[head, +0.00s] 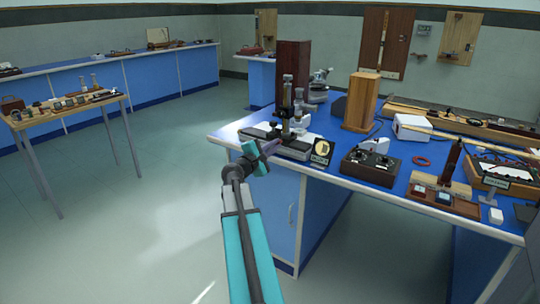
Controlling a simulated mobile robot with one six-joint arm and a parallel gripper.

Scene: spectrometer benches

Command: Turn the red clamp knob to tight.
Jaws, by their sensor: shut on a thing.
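My gripper (270,148) is at the front left of the blue bench, at the near side of a dark upright instrument (287,98) on a grey base (259,131). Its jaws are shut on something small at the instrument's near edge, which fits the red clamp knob. The knob itself is hidden by the jaws and wrist, so its turn position cannot be seen.
Open floor (160,210) lies left, before a small side table (68,113).

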